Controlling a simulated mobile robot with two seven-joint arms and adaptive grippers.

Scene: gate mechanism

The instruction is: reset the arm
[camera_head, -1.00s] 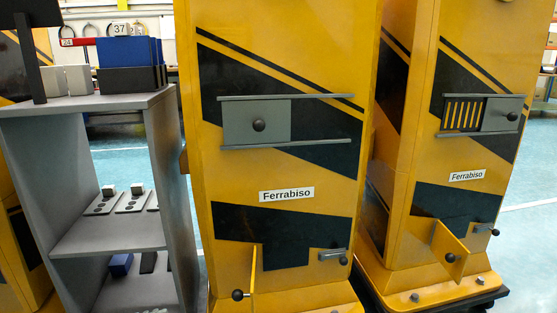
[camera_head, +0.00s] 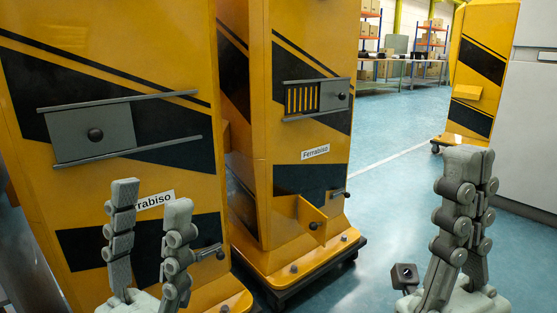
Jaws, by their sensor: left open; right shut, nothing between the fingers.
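A yellow and black gate cabinet (camera_head: 110,60) marked Ferrabiso fills the left of the head view. It has a grey sliding plate with a black knob (camera_head: 95,135) between two rails, and a small grey latch (camera_head: 206,251) low down. A second cabinet (camera_head: 258,150) stands to its right, with its plate (camera_head: 335,97) at the right beside a slotted opening, a yellow flap (camera_head: 311,215) standing out with a knob, and a latch (camera_head: 339,195). My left gripper (camera_head: 150,210) is open in front of the first cabinet, hiding part of its label. My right gripper (camera_head: 468,165) is shut and empty, at the right.
Another yellow cabinet (camera_head: 487,60) stands at the back right beside a grey-white cabinet (camera_head: 537,120). Shelves with boxes are far behind. Open blue-green floor (camera_head: 400,185) lies between the second cabinet and my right gripper.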

